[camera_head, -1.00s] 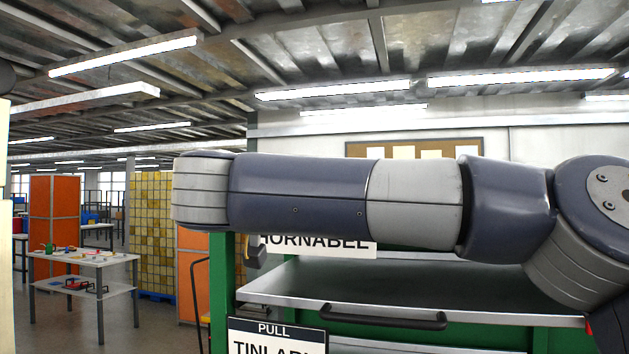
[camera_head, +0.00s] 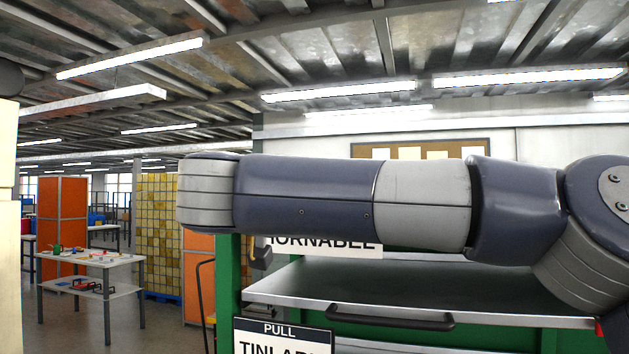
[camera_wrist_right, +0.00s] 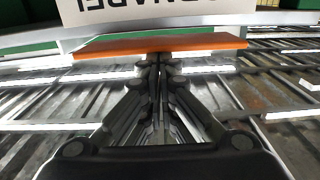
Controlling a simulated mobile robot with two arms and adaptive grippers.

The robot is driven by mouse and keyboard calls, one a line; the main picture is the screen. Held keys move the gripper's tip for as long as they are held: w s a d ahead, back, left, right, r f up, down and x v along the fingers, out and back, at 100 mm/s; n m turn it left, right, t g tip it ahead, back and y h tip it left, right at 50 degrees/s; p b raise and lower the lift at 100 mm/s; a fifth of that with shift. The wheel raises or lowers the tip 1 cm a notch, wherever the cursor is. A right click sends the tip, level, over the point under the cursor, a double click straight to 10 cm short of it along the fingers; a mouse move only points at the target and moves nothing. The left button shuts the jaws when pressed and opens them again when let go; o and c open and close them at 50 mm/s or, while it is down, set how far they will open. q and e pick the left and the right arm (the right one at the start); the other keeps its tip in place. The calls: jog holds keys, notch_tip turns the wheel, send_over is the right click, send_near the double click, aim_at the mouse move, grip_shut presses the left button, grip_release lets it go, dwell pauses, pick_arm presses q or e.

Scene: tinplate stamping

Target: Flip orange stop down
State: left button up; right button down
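The orange stop (camera_wrist_right: 160,44) shows in the right wrist view as a flat orange plate under the white sign. My right gripper (camera_wrist_right: 160,62) is in front of it, fingers drawn together with their tips at the plate's lower edge. The fingers look shut with nothing between them; whether the tips touch the plate I cannot tell. In the head view my right arm crosses the picture and hides part of the green rack (camera_head: 228,285). The stop cannot be made out there. My left gripper is not in view.
The rack has a grey metal shelf (camera_head: 400,290) with a black handle (camera_head: 390,317). A white sign (camera_head: 325,245) sits behind my arm, and a "PULL" sign (camera_head: 283,335) is below. A table with tools (camera_head: 90,258) stands at far left, with open floor around it.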

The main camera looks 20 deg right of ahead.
pick_arm(q)
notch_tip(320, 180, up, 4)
jog(key=p, duration=0.4)
pick_arm(e)
notch_tip(320, 180, up, 4)
pick_arm(q)
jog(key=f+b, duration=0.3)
jog(key=b, duration=0.1)
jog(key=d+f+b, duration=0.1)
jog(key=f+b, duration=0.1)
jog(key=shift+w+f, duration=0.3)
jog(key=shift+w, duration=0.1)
pick_arm(e)
jog(key=s+a+f, duration=0.3)
jog(key=s+a, duration=0.2)
jog(key=s, duration=0.2)
jog(key=shift+s+f, duration=0.25)
jog(key=shift+s, duration=0.15)
jog(key=shift+a, duration=0.2)
